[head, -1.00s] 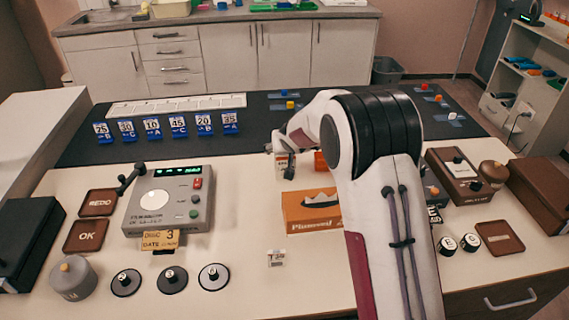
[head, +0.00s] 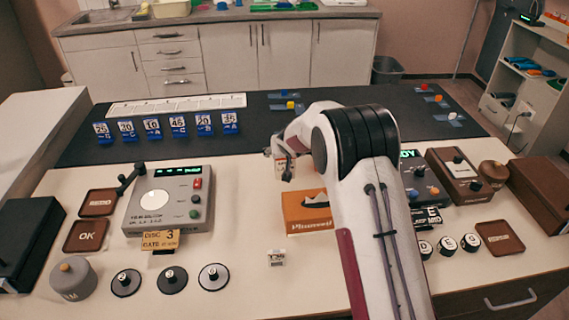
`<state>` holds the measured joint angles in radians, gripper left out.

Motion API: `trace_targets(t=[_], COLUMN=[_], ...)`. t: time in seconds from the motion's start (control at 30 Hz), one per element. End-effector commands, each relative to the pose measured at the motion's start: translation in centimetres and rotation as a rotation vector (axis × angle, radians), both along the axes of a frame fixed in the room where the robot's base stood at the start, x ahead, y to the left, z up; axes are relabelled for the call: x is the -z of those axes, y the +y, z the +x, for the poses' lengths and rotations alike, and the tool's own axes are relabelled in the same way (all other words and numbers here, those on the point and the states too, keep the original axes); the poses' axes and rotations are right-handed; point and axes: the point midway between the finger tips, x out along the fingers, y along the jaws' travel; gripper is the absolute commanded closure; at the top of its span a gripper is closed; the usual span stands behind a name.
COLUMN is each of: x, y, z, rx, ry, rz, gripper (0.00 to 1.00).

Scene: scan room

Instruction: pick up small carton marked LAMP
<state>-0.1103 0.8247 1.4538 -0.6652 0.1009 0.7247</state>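My gripper (head: 280,164) hangs over the back middle of the pale table, in front of the dark mat. A small cream carton (head: 280,168) shows right at its fingers, partly covered by them. Whether the fingers are closed on it or only in front of it I cannot tell. No LAMP marking is readable on it. Another small white carton (head: 276,257) with dark print stands alone at the front middle of the table, and its print is too small to read.
An orange tissue box (head: 307,212) stands just in front of my gripper, beside my arm. A grey dial device (head: 168,200) is at the left. Several blue numbered cards (head: 178,127) stand on the dark mat (head: 262,128). Round discs (head: 173,281) lie at the front left.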

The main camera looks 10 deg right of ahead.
Motion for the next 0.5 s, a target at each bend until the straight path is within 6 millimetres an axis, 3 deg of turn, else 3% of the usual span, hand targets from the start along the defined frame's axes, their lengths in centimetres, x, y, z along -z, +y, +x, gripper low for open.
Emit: trace_targets(t=[0.23,0.27,0.4,0.5], x=[-0.01,-0.01,-0.01,-0.04], y=[0.00,0.00,0.00,0.01], z=[-0.02,-0.02,-0.02,-0.01], rx=[0.000,0.000,0.000,0.000], ry=[0.000,0.000,0.000,0.000], rz=[0.000,0.000,0.000,0.000], gripper=[0.35,0.41,0.77,0.78])
